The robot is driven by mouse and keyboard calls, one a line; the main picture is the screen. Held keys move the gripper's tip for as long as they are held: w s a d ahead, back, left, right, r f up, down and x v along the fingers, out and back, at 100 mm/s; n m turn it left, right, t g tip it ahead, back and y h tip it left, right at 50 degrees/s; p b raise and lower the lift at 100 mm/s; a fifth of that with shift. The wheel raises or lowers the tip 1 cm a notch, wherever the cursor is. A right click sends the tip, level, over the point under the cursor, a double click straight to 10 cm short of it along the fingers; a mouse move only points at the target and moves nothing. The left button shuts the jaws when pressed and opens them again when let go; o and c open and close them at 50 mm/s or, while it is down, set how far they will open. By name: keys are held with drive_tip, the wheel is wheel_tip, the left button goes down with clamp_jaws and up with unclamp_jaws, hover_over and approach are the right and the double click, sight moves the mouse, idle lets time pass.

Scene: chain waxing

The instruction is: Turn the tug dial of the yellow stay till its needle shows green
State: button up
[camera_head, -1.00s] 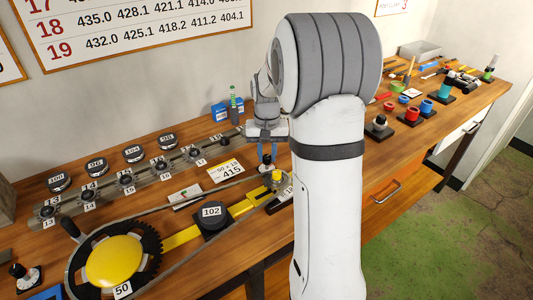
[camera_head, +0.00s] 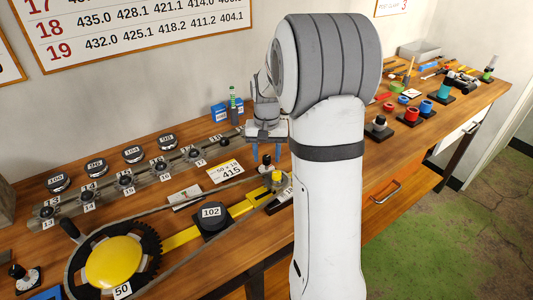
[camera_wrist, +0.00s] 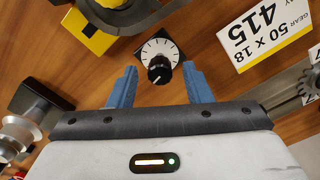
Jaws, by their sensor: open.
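The yellow stay (camera_head: 180,238) runs between the big yellow-centred gear marked 50 (camera_head: 113,262) and the small sprocket marked 18 (camera_head: 278,178). A dial with a black knob (camera_head: 266,162) stands behind the small sprocket. In the wrist view its black knob (camera_wrist: 159,68) sits on a white face with dark ticks, on a dark square base. My gripper (camera_head: 266,146) is open above the dial. In the wrist view the blue fingertips (camera_wrist: 159,76) are apart, one on either side of the knob, apparently not touching it. I cannot make out a needle on green.
A small whitish plate (camera_head: 185,197) lies left of the stay. A grey rail with numbered sprockets (camera_head: 127,180) runs along the back left. A chain loops around both gears. Coloured parts stand at right.

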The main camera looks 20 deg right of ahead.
sight(266, 159)
drive_tip(key=shift+r, duration=0.1)
wheel_tip(266, 159, up, 8)
drive_tip(key=shift+f, duration=0.2)
idle(0.3)
drive_tip(key=shift+s+a+r, duration=0.15)
drive_tip(key=shift+s+a, duration=0.1)
drive_tip(key=shift+s, duration=0.1)
drive_tip(key=s+a+n+t, duration=0.1)
drive_tip(key=s+a, duration=0.2)
drive_tip(key=s, duration=0.4)
drive_tip(key=s+a+n+t, duration=0.1)
drive_tip(key=s+a+n, duration=0.1)
drive_tip(key=s, duration=0.5)
drive_tip(key=s+a+f+n, duration=0.1)
drive_tip(key=s+a, duration=0.4)
drive_tip(key=s, duration=0.3)
drive_tip(key=shift+n+t, duration=0.4)
drive_tip(key=shift+s+a+f, duration=0.1)
drive_tip(key=shift+c, duration=0.3)
